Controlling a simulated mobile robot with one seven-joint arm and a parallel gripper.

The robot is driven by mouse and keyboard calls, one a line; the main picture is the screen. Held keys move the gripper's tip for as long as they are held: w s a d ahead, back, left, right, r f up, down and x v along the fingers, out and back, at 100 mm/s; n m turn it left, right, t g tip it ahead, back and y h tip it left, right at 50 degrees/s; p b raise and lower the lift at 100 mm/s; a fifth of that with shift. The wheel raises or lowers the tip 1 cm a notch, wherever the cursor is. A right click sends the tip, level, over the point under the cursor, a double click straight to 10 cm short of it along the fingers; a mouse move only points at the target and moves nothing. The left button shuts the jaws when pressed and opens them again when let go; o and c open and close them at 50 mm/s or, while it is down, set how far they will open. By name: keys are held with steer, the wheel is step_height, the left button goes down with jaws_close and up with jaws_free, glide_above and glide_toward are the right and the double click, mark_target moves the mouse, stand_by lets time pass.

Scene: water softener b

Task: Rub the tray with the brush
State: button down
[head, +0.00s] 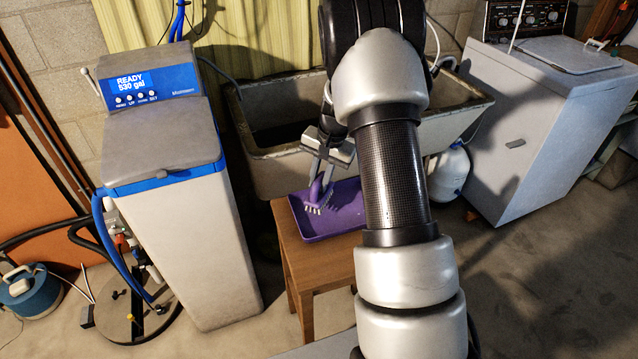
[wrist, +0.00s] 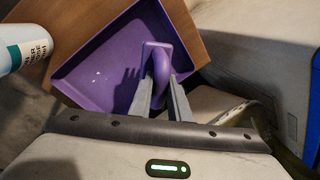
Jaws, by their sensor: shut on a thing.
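The purple tray (head: 336,222) lies on a small wooden table in the head view. It also shows in the wrist view (wrist: 95,75), where its inside looks empty apart from a few pale specks and a shadow. The brush (head: 317,193) is purple with pale bristles. My gripper (head: 324,172) is shut on the brush and holds it with the bristles down over the left part of the tray. In the wrist view my gripper (wrist: 166,98) has its fingers on either side of the brush handle (wrist: 160,68). I cannot tell whether the bristles touch the tray.
The wooden table (head: 300,262) stands before a stone sink (head: 285,165). A water softener (head: 185,200) is on the left and a washing machine (head: 540,125) on the right. A white jug (head: 449,172) stands by the sink. A white bottle (wrist: 22,45) is beside the tray.

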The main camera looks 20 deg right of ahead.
steer(key=shift+r+p, duration=1.15)
steer(key=shift+r, duration=0.95)
steer(key=shift+s+d, duration=0.1)
steer(key=shift+s, duration=0.05)
